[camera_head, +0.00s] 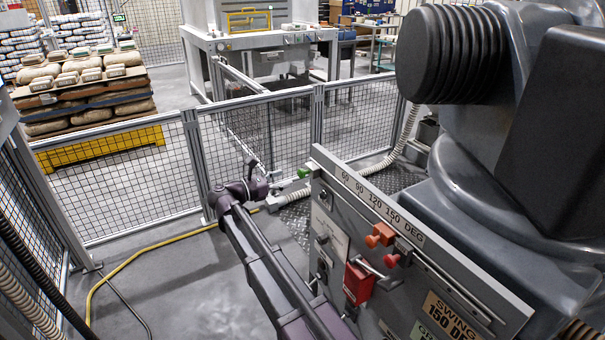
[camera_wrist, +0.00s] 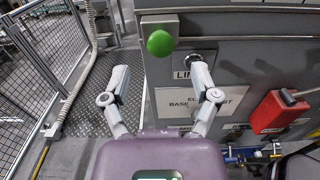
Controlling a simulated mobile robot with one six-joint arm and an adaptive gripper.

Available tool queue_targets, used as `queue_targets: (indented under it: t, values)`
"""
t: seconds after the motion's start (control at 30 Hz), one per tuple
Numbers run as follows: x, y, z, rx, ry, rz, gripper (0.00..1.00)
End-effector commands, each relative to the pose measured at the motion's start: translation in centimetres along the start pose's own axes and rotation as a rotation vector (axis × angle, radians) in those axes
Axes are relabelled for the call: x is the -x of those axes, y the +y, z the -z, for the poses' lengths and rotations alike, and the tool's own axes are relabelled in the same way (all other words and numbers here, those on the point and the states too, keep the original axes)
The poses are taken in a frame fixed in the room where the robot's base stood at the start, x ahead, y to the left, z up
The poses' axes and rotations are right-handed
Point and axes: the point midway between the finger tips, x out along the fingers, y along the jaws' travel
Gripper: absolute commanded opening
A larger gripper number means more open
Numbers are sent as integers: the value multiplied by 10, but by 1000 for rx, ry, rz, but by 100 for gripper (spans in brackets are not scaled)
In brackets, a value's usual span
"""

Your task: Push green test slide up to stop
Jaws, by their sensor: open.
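A round green knob (camera_head: 303,172) sits at the left end of the grey panel in the head view. In the wrist view the green knob (camera_wrist: 160,43) stands on a small grey plate on the panel face, beyond and slightly above my fingertips. I take it for the test slide; its track and stop cannot be made out. My gripper (camera_head: 272,177) is in front of the panel's left end, just left of the knob. In the wrist view my gripper (camera_wrist: 160,76) is open and empty, its fingers spread wide, with the knob between their lines and apart from them.
The grey panel (camera_head: 440,290) carries a degree scale, orange-red clamps (camera_head: 381,236) and a red box (camera_head: 358,283). A ringed round fitting (camera_wrist: 200,58) is close by my right finger. Mesh fence (camera_head: 120,190) stands behind. A yellow hose (camera_head: 120,268) crosses the floor.

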Motion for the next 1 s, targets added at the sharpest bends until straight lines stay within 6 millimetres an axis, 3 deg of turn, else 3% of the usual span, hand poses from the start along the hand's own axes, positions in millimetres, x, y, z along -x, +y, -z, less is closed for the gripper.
queue_targets:
  t: [0.2, 0.4, 0.9, 1.0]
  values:
    - [-35, 0, 0, 0, 0, 2, 78]
    - [-56, 0, 0, 0, 0, 1, 78]
    - [-66, 0, 0, 0, 0, 1, 78]
    - [-66, 0, 0, 0, 0, 1, 51]
